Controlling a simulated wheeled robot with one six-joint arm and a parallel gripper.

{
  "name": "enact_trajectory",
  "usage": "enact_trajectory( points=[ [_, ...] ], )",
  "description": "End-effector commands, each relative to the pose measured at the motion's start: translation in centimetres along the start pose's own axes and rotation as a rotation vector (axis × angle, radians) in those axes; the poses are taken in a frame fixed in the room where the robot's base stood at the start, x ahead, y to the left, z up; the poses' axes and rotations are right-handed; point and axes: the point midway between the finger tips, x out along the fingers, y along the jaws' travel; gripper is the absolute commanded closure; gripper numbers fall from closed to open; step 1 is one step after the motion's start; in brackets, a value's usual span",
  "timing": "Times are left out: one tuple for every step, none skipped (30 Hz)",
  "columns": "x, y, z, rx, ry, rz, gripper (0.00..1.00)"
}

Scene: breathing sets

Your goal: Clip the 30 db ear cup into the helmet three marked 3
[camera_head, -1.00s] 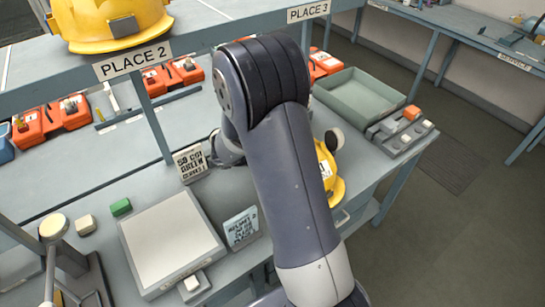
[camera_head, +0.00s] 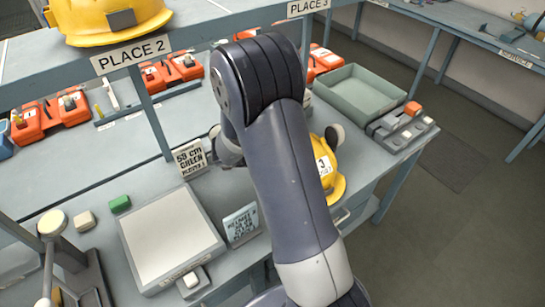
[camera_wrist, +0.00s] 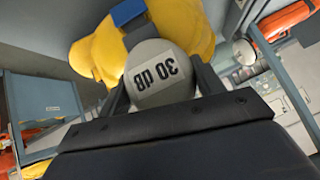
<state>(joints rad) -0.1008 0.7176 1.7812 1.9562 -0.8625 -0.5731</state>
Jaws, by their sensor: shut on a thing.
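The 30 db ear cup (camera_wrist: 150,88) is a pale grey rounded cup with a "30 dB" label, seen in the wrist view. My gripper (camera_wrist: 160,95) is shut on it, one dark finger on each side. Right behind the cup is a yellow helmet (camera_wrist: 197,25) with a blue part at its edge. Whether cup and helmet touch I cannot tell. In the head view the helmet marked 3 (camera_head: 327,180) stands on the bench, partly hidden by my arm. My gripper is hidden there.
A green-grey tray (camera_head: 358,92) and a grey box with an orange button (camera_head: 411,109) lie beyond the helmet. Two sign cards (camera_head: 190,158) and a flat pale plate (camera_head: 170,237) are to the left. Another yellow helmet (camera_head: 112,22) sits on the shelf above PLACE 2.

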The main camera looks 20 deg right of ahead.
Motion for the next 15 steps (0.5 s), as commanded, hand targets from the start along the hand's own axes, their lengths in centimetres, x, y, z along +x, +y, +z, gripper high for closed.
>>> enact_trajectory(
  points=[
    [0.14,0.05,0.13,0.000,0.000,0.000,0.61],
    [0.19,0.06,0.18,0.000,0.000,0.000,0.61],
    [0.26,0.08,0.25,0.000,0.000,0.000,0.61],
    [0.31,0.10,0.30,0.000,0.000,0.000,0.61],
    [0.36,0.11,0.35,0.000,0.000,0.000,0.61],
    [0.43,0.13,0.41,0.000,0.000,0.000,0.61],
    [0.48,0.14,0.46,0.000,0.000,0.000,0.61],
    [0.53,0.16,0.51,0.000,0.000,0.000,0.61],
    [0.60,0.18,0.58,0.000,0.000,0.000,0.61],
    [0.64,0.19,0.63,0.000,0.000,0.000,0.61],
    [0.69,0.20,0.68,0.000,0.000,0.000,0.61],
    [0.76,0.23,0.75,0.000,0.000,0.000,0.61],
    [0.81,0.24,0.80,0.000,0.000,0.000,0.61],
    [0.86,0.26,0.85,0.000,0.000,0.000,0.61],
    [0.93,0.28,0.92,0.000,0.000,0.000,0.61]
  ],
)
